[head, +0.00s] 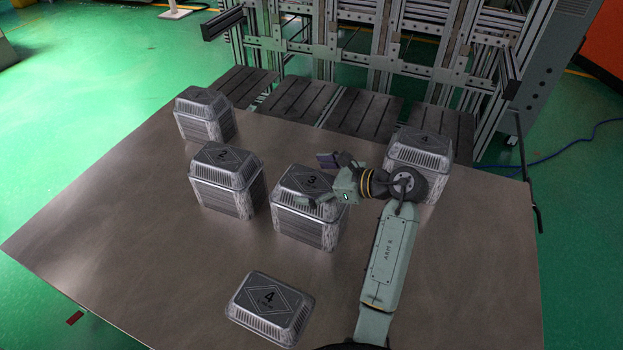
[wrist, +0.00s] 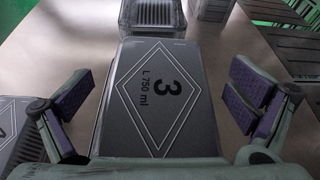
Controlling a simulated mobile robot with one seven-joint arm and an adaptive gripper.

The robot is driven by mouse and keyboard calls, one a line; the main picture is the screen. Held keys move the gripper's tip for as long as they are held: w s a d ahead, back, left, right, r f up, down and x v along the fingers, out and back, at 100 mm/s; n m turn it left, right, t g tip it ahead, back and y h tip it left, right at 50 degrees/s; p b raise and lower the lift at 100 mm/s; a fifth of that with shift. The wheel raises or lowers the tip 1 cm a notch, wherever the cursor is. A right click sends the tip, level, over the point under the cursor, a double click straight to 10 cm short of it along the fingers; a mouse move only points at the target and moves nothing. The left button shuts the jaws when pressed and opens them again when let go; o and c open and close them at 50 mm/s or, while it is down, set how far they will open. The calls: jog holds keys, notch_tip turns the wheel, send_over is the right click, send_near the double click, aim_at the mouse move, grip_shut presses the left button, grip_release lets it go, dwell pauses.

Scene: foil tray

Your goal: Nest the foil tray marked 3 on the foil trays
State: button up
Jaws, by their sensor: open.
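A silver foil tray marked 3 (head: 296,183) is upside-down-looking with a flat marked top, on a tall ribbed stack (head: 304,231) at the table's middle. The 3 and a diamond outline also show on this tray in the wrist view (wrist: 160,125). My gripper (head: 322,180) is open over it, one finger on each side; in the wrist view the fingers (wrist: 163,102) stand apart from its edges. Other tall stacks carry a tray marked 2 (head: 225,162), a tray marked 4 (head: 420,146) and a back-left tray (head: 202,102) whose mark is unreadable.
A single low tray marked 4 (head: 269,307) lies on the brown table (head: 130,225) near its front. Grey slotted plates and a metal frame (head: 370,40) stand behind the table. The table's left side and front right are clear.

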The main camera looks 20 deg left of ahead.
jog(key=v, duration=1.2)
dwell(0.4)
